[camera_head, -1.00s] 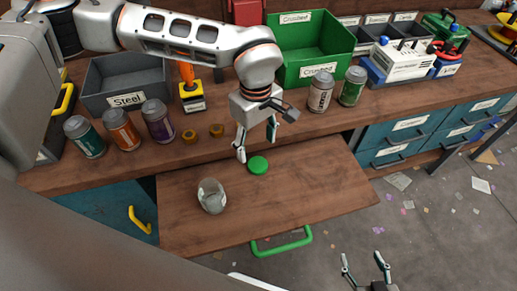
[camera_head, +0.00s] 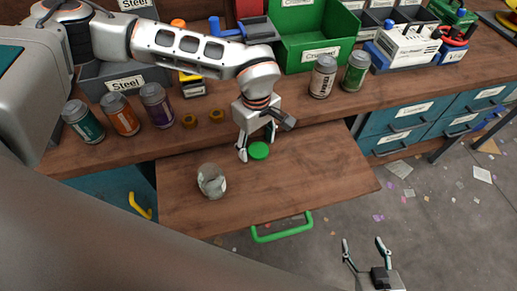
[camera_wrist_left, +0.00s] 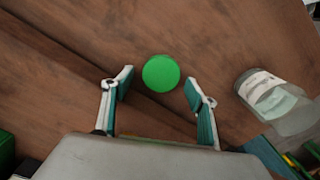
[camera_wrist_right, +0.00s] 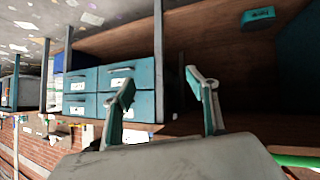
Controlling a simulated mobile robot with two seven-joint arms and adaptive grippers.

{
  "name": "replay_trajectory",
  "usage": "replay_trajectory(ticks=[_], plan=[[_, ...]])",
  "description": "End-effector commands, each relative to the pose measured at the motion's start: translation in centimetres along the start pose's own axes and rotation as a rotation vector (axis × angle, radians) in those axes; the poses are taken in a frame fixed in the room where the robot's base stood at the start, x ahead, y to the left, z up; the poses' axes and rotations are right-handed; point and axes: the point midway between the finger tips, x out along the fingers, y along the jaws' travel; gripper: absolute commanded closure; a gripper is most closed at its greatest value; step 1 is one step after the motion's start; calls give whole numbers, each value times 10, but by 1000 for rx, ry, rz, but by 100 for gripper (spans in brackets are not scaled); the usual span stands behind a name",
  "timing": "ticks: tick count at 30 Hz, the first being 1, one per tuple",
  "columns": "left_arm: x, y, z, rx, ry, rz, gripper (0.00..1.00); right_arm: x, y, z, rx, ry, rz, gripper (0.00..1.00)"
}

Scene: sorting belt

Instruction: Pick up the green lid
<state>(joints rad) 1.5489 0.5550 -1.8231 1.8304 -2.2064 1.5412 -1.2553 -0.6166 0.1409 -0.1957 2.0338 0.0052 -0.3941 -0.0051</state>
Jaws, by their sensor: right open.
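The green lid (camera_head: 259,151) is a flat round disc on the pulled-out wooden board (camera_head: 320,185). My left gripper (camera_head: 257,151) is open, low over the board, with its fingertips close around the lid. In the left wrist view the lid (camera_wrist_left: 161,72) shows between and just beyond the two open fingers (camera_wrist_left: 158,85), apart from both. My right gripper (camera_head: 366,250) is open and empty, out in front of the board.
Several cans, such as the orange one (camera_head: 121,114), and two brown rings (camera_head: 216,115) stand on the bench behind the board. A green bin (camera_head: 318,50) is at the back. The board's right half is clear. A green handle (camera_head: 281,229) is at its front.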

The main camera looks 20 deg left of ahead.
Motion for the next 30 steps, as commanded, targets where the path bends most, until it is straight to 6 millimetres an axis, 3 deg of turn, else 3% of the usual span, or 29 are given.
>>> replay_trajectory(ticks=[1, 4, 19, 26, 30], plan=[[0, 0, 0, 0, 0, 0, 51, 0, 0, 1, 0, -1, 0, 42], [0, 0, 0, 0, 0, -1, 66, -1, -1, 3, 0, -5, -1, 42], [-6, 0, 0, 0, 1, 1, 68, -4, -6, 14, 3, -26, -9, 42], [-34, 0, -1, 0, 2, 4, 68, -5, -5, 7, 6, -18, -9, 42], [-64, 1, -1, -1, 3, 5, 68, -6, -5, 3, 8, -13, -10, 42]])
